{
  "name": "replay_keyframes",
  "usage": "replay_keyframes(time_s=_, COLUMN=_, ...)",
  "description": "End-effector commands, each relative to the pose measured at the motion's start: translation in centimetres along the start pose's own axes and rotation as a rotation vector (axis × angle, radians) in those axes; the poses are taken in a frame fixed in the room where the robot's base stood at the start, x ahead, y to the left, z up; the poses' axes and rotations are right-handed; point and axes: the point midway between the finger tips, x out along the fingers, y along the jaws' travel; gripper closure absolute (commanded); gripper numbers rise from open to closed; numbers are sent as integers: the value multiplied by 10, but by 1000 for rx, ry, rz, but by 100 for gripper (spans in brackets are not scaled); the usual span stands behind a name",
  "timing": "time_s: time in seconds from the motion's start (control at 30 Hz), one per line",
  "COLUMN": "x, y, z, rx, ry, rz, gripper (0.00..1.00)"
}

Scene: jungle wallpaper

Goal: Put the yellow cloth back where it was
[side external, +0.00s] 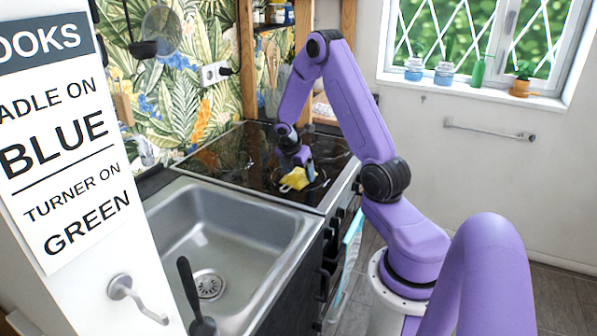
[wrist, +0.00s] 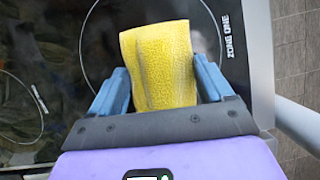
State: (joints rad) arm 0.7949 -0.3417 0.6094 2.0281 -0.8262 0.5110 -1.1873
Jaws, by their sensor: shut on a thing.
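The yellow cloth (side external: 295,179) is at my gripper (side external: 304,163), over the right front part of the black cooktop in the side external view. In the wrist view the cloth (wrist: 160,68) is a textured yellow piece with a fold, standing out between the two blue fingers of my gripper (wrist: 160,90). The gripper is shut on the cloth. Whether the cloth touches the glass I cannot tell. In the wrist view it covers part of a ring marking beside the words "ZONE ONE".
The black cooktop (side external: 222,158) is otherwise clear. A steel sink (side external: 270,222) lies in front of it. A light blue cloth (side external: 353,228) hangs at the counter's front. A sign (side external: 60,130) reads about hooks, ladle on blue and turner on green. A ladle (side external: 143,48) hangs on the back wall.

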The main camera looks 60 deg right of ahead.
Motion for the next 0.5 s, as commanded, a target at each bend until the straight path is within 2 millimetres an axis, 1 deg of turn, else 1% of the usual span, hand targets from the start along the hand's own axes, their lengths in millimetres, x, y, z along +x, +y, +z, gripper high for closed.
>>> replay_keyframes(time_s=0.13, x=1, y=0, z=0, rx=-1, ry=0, rz=-1, gripper=44)
replay_keyframes(time_s=0.5, x=10, y=0, z=-5, rx=-1, ry=3, rz=-1, gripper=44)
